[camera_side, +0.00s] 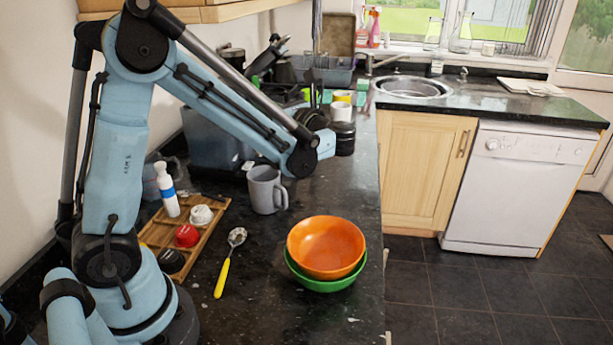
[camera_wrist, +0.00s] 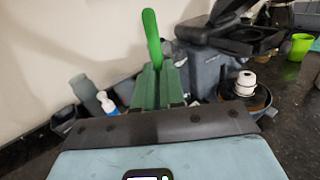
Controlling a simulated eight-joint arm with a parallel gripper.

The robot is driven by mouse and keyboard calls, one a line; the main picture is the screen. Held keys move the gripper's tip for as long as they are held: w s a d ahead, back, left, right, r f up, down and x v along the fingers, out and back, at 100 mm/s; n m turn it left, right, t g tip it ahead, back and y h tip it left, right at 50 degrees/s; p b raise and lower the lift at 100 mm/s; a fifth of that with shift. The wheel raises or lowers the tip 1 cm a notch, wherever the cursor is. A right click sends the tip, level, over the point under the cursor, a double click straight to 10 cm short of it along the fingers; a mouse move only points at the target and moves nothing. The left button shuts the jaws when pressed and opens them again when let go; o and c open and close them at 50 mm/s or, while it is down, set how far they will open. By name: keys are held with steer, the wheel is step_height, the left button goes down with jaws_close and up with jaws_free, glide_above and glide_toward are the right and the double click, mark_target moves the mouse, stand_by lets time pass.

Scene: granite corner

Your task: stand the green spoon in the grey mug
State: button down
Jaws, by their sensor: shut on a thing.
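The green spoon shows in the wrist view as a long green handle (camera_wrist: 152,38) rising from between the green jaws of my gripper (camera_wrist: 158,72). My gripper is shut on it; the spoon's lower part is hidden. In the side view the grey mug (camera_side: 262,191) stands upright on the dark worktop, its handle to the right. The end of my arm (camera_side: 326,146) is above and to the right of the mug in that picture. The jaws and the spoon cannot be made out there. I cannot make out the mug in the wrist view.
An orange bowl (camera_side: 327,246) sits in a green bowl (camera_side: 325,284) at the worktop's front right. A yellow-handled spoon (camera_side: 222,277) lies left of them. A wooden tray (camera_side: 208,231) holds small items beside a white-and-blue bottle (camera_side: 167,190). A grey bin (camera_side: 212,140) stands behind the mug.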

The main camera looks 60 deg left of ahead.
step_height(320, 180, down, 10)
stand_by(1.1)
steer(key=shift+r, duration=0.1)
steer(key=c, duration=1.1)
jaws_free()
steer(key=shift+c, duration=0.2)
steer(key=shift+d, duration=0.15)
steer(key=w+d, duration=0.1)
steer(key=d, duration=0.6)
steer(key=shift+w, duration=0.2)
